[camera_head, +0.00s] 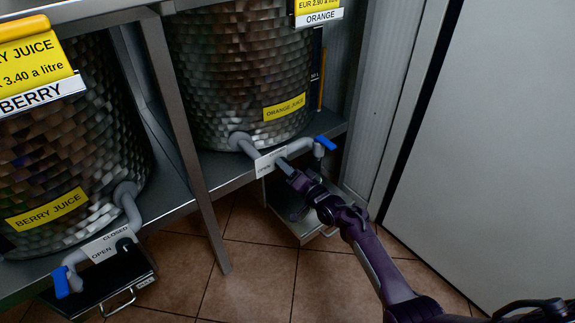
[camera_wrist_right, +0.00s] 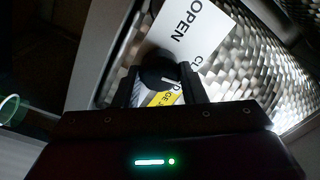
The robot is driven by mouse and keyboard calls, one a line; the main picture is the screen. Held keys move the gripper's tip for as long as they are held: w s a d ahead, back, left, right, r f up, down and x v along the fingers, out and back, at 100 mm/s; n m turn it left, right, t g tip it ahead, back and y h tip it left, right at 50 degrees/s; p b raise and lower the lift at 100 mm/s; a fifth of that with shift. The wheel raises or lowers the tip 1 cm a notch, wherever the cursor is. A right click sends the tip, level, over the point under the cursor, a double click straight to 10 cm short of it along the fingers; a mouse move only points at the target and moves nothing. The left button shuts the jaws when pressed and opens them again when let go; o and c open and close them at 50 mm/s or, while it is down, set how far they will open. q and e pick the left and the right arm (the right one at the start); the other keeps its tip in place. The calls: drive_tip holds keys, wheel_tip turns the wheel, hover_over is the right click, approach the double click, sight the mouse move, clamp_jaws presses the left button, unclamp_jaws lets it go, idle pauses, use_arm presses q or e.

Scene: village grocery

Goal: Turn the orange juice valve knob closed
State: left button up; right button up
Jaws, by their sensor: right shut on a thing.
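The orange juice tank (camera_head: 240,75) is a dimpled metal vessel with a yellow label, and a grey pipe leaves its lower front. A white OPEN/CLOSED card (camera_head: 268,162) sits on that pipe; it also shows in the right wrist view (camera_wrist_right: 188,32). My right gripper (camera_head: 285,167) reaches the pipe from the lower right and hides the knob in the head view. In the right wrist view the round black valve knob (camera_wrist_right: 157,68) is between the fingers, which are shut on it. Its exact angle is hard to read. My left gripper is not in view.
A blue-tipped spout (camera_head: 325,143) is just right of the gripper. A drip tray (camera_head: 300,225) hangs below. The berry juice tank (camera_head: 75,130), with its own card (camera_head: 105,246), stands left beyond a metal post (camera_head: 185,130). A pale panel (camera_head: 500,130) bounds the right; tiled floor is below.

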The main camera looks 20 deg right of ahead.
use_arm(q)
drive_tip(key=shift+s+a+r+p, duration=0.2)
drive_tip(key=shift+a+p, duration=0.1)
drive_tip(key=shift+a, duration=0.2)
use_arm(e)
drive_tip(key=shift+m, duration=0.9)
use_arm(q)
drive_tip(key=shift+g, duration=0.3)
use_arm(e)
drive_tip(key=o, duration=1)
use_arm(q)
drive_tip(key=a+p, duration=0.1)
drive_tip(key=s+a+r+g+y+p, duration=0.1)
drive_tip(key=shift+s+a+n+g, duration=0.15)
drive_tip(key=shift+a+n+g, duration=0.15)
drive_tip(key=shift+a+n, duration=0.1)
use_arm(e)
drive_tip(key=v, duration=0.7)
drive_tip(key=shift+s+d+f, duration=0.1)
drive_tip(key=shift+s+d, duration=0.05)
drive_tip(key=shift+s, duration=0.2)
